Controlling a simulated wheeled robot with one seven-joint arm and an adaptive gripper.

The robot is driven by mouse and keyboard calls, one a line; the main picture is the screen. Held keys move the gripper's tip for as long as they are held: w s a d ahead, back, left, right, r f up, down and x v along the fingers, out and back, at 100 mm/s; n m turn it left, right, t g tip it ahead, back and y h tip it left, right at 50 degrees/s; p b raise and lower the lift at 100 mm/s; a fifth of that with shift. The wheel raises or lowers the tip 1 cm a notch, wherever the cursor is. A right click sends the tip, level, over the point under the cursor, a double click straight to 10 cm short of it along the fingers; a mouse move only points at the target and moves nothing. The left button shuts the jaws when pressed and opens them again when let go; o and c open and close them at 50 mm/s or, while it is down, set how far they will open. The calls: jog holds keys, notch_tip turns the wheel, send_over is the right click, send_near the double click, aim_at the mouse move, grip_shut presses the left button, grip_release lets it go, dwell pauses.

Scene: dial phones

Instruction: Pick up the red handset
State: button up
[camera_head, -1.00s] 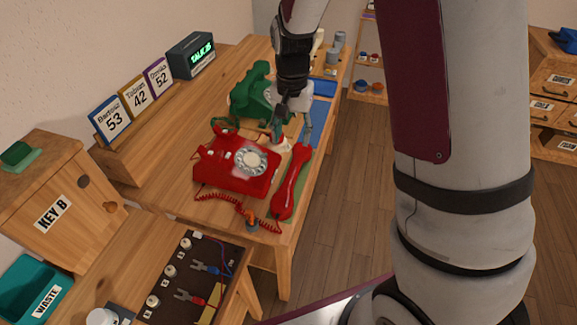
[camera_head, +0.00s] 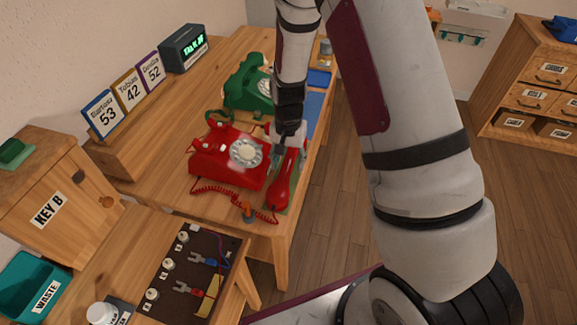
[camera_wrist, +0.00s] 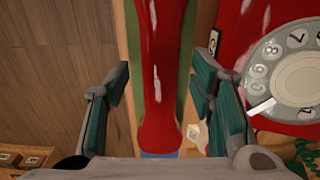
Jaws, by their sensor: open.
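The red handset (camera_head: 281,186) lies on a green mat (camera_head: 293,200) along the right edge of the table, beside the red dial phone (camera_head: 226,160). My gripper (camera_head: 284,158) is over the handset in the head view and partly hides its far half. In the wrist view the handset (camera_wrist: 161,75) runs between the two open fingers of my gripper (camera_wrist: 160,95), with a gap on each side. The phone's dial (camera_wrist: 292,75) is close to the finger on the right. The height of the fingers over the handset is hard to tell.
A green dial phone (camera_head: 248,86) stands behind the red one. The red coiled cord (camera_head: 222,190) runs along the table front. A panel with plugs (camera_head: 190,272) is at the front. Open floor (camera_head: 340,200) lies to the right.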

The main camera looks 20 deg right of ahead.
jog(key=shift+f, duration=0.6)
grip_shut()
jog(key=shift+r, duration=0.2)
